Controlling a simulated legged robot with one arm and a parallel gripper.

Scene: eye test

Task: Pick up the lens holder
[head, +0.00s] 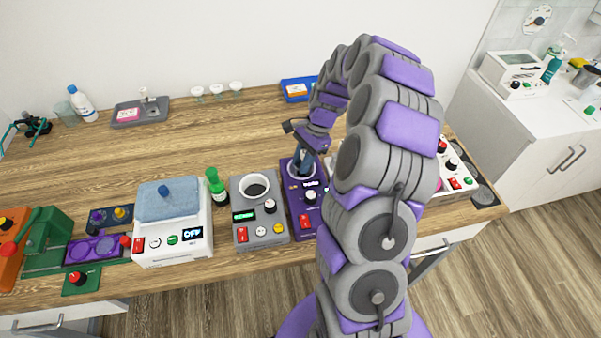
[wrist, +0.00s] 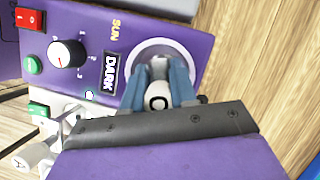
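My gripper (head: 303,168) points down at the round white-rimmed well of a purple device (head: 290,180). In the wrist view, the blue fingers of my gripper (wrist: 158,72) are over the well (wrist: 196,62) of the purple device (wrist: 95,15). A small white piece with a dark ring mark (wrist: 158,101) fills much of the space between the fingers. I cannot tell whether the fingers press on it, or whether it is the lens holder. The device's labels read "SUN" and "DARK". The fingertips are partly hidden.
A grey device with a round well (head: 246,215) and a green bottle (head: 216,187) stand left of the purple one. A white device with a blue top (head: 172,240) is farther left. Small white cups (head: 216,90) stand at the back. The table's middle left is clear.

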